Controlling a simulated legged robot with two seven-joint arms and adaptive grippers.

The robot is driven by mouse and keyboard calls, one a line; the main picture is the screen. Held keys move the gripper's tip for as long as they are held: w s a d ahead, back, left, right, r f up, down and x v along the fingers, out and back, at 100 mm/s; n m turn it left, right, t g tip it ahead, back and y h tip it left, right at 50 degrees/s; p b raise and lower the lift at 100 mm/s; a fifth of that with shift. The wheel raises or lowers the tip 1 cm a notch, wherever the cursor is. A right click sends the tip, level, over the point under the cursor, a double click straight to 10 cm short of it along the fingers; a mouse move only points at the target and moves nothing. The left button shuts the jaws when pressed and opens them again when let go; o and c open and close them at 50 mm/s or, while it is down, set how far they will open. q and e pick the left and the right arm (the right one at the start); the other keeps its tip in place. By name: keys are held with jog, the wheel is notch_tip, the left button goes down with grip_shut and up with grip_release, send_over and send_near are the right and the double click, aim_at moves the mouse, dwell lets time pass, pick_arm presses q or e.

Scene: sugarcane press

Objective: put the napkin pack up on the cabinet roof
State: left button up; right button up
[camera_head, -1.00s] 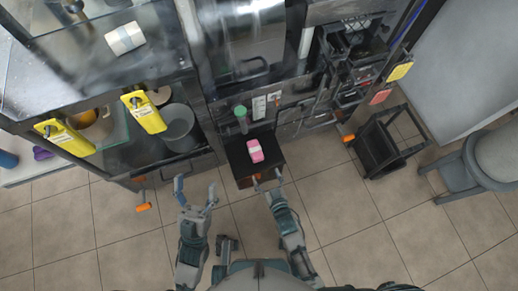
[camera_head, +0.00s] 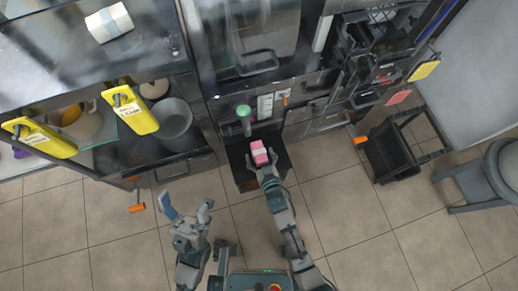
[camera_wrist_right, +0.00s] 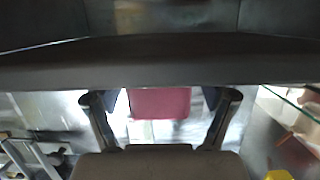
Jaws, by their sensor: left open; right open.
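The napkin pack, pink with a white band (camera_head: 259,153), lies on a small dark shelf (camera_head: 240,158) at the machine's front. My right gripper (camera_head: 264,170) is open at the near end of the pack. In the right wrist view the pack (camera_wrist_right: 160,102) shows as a pink block between the two spread fingers, with gaps at both sides. My left gripper (camera_head: 188,210) is open and empty above the floor, left of the shelf. The cabinet roof (camera_head: 60,55) is the dark glossy top at upper left, and a white banded pack (camera_head: 109,22) lies on it.
Yellow tags (camera_head: 133,107) hang at the cabinet front, with a grey bucket (camera_head: 174,122) inside. A black stand (camera_head: 400,150) and a grey stool (camera_head: 485,180) are at right. The tiled floor in front is mostly clear.

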jog(key=shift+r, duration=0.15)
jog(key=shift+c, duration=0.7)
jog(key=c, duration=1.3)
